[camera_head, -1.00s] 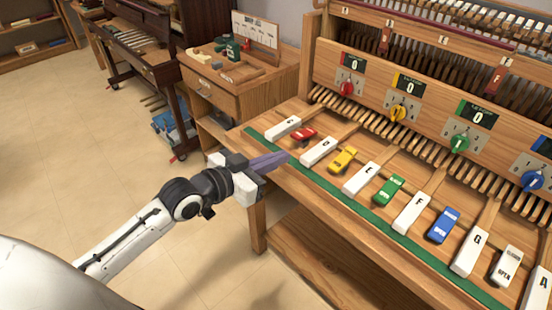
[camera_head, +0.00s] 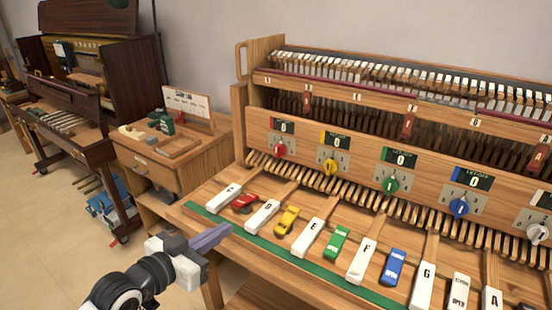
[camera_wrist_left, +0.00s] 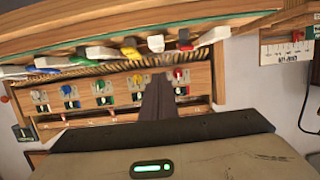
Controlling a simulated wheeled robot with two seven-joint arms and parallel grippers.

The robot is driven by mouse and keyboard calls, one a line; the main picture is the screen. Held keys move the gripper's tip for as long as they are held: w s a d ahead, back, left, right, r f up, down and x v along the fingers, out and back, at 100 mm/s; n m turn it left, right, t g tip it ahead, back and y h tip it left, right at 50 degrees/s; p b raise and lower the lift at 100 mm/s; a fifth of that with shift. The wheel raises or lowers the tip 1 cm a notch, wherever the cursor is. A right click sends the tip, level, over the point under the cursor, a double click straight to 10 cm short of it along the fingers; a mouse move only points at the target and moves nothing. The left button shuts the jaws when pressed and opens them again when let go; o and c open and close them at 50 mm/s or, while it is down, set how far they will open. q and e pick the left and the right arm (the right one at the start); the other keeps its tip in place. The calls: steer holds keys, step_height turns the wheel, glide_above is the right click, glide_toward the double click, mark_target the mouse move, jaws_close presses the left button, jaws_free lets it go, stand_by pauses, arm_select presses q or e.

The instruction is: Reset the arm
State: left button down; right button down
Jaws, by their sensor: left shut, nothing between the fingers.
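My left gripper (camera_head: 226,232) is shut and empty at the near left edge of the wooden piano-key bench. Its purple-grey fingers lie close to the green strip (camera_head: 262,245), below the white C key (camera_head: 228,197); I cannot tell whether they touch anything. In the left wrist view its dark fingers (camera_wrist_left: 158,95) point at the bench, which looks upside down there. My right gripper is not in view.
White lettered keys and coloured blocks, such as the red one (camera_head: 246,202) and the yellow one (camera_head: 287,220), line the bench. Coloured knobs, one of them green (camera_head: 391,184), sit on the panel behind. A wooden cabinet (camera_head: 176,160) stands at the left.

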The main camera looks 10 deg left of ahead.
arm_select(q)
steer(key=s+d+f+n+g+y, duration=0.1)
steer(key=s+d+f+g, duration=0.2)
steer(key=s+f, duration=0.9)
steer(key=s+d+f+n+g+y, duration=0.1)
steer(key=s+d+f+g, duration=0.1)
steer(key=s+f, duration=1)
step_height(320, 180, down, 2)
steer(key=shift+d+f+g+y, duration=0.1)
steer(key=shift+d+g+y, duration=0.3)
steer(key=shift+d, duration=0.2)
